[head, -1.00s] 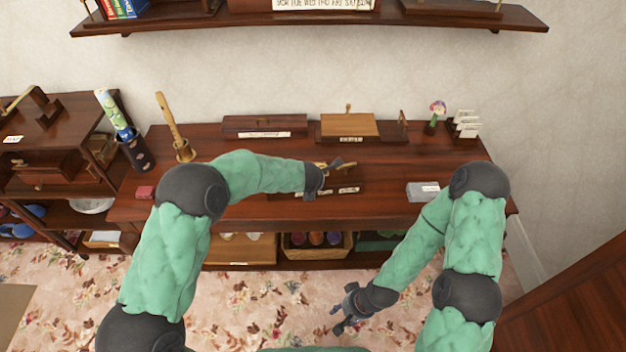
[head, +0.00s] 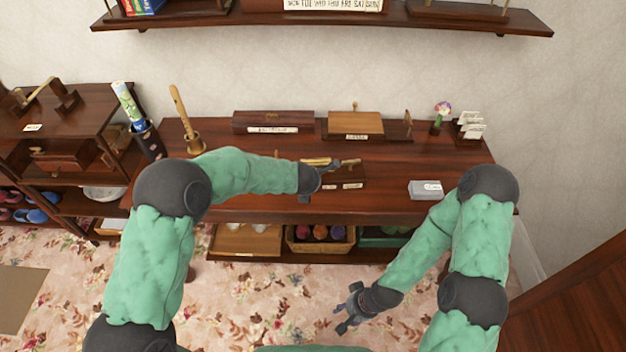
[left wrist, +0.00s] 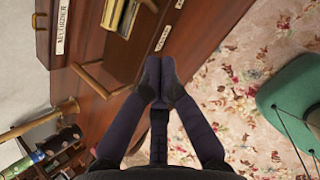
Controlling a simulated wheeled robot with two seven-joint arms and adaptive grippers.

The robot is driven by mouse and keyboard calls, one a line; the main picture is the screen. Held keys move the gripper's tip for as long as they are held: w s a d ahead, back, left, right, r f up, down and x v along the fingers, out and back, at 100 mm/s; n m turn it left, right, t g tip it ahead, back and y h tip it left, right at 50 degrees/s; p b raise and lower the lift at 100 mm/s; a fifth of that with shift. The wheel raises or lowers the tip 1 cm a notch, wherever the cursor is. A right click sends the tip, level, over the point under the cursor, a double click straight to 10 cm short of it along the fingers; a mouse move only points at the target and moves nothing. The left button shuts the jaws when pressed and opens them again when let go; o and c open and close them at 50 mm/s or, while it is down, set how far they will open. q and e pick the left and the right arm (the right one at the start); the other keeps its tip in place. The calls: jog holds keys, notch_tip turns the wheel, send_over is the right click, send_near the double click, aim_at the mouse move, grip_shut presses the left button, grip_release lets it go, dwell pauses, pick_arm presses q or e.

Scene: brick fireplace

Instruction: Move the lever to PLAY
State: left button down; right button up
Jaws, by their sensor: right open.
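A low dark wooden box (head: 352,176) stands on the table, with brass-coloured parts on top and small white labels on its front. In the left wrist view the box's brass piece (left wrist: 122,12) is at the top, beside two labels too small to read. A thin wooden handle (left wrist: 98,78), possibly the lever, shows to the left of the fingers. My left gripper (left wrist: 158,78) has its fingers together, with nothing seen between them. In the head view my left gripper (head: 322,172) covers the box's left front part. My right gripper (head: 346,309) is open and empty, low before the table.
Behind are a long box (head: 273,117), a lighter wooden box (head: 355,123) and a flower ornament (head: 441,112). A grey box (head: 425,190) lies to the right. A wooden mallet-like piece (head: 184,118) stands left. A wall shelf (head: 330,21) hangs above. Floor (head: 250,300) in front is clear.

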pick_arm(q)
jog(key=p+v, duration=0.1)
jog(key=v, duration=0.5)
jog(key=shift+s+d, duration=0.1)
jog(key=shift+s, duration=0.05)
